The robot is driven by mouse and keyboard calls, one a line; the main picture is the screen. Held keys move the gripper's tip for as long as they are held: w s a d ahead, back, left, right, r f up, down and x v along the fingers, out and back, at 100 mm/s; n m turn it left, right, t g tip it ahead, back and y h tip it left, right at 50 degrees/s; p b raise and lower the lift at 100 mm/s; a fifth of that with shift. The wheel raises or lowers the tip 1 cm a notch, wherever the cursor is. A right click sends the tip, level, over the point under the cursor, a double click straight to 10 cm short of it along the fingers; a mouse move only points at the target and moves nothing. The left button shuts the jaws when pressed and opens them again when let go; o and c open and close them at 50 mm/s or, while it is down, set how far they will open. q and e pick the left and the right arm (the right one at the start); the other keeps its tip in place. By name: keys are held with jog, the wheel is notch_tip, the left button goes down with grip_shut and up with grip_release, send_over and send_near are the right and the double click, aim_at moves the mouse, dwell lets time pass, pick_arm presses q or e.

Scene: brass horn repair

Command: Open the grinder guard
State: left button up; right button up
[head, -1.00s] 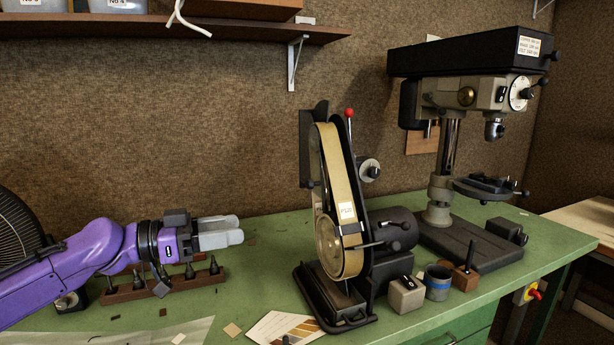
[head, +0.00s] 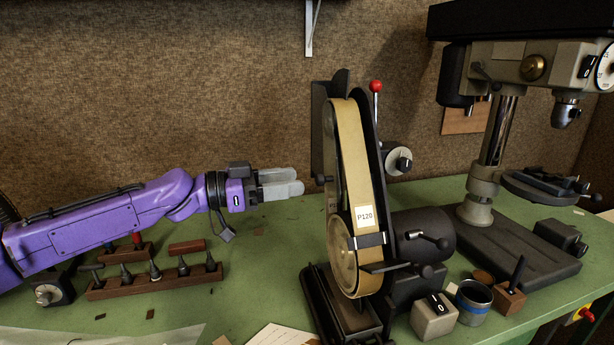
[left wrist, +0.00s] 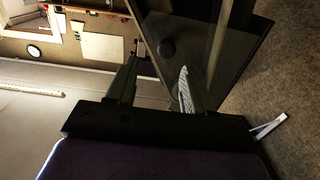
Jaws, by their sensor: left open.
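The belt grinder (head: 350,150) stands upright on the green bench, with a tan belt labelled P120. A dark flat panel, which looks like its guard (head: 318,115), is at the grinder's left rear side. A small dark knob (head: 321,180) shows low beside the panel. My left gripper (head: 300,182) is open and empty, its fingertips pointing right, just short of the knob. In the left wrist view, the dark panel (left wrist: 240,65) and a round knob (left wrist: 167,47) lie ahead of the open fingers; contact cannot be made out. My right gripper is not in view.
A drill press (head: 495,150) stands at the right. A grey switch box (head: 434,318), a blue-banded cup (head: 473,302) and a wooden block (head: 509,297) sit at the grinder's front right. A wooden tool rack (head: 155,284) lies below my left arm.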

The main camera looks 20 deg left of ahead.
aim_at(316, 179)
pick_arm(q)
jog(key=w+d, duration=0.2)
jog(key=w, duration=0.1)
jog(key=shift+w+d+f, duration=0.15)
jog(key=shift+d+f, duration=0.2)
jog(key=shift+f, duration=0.05)
jog(key=shift+d+r, duration=0.25)
jog(key=shift+d, duration=0.15)
jog(key=shift+f, duration=0.1)
jog(key=c, duration=0.7)
grip_shut()
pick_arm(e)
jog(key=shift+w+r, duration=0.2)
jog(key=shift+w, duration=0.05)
pick_arm(q)
jog(key=shift+a, duration=0.15)
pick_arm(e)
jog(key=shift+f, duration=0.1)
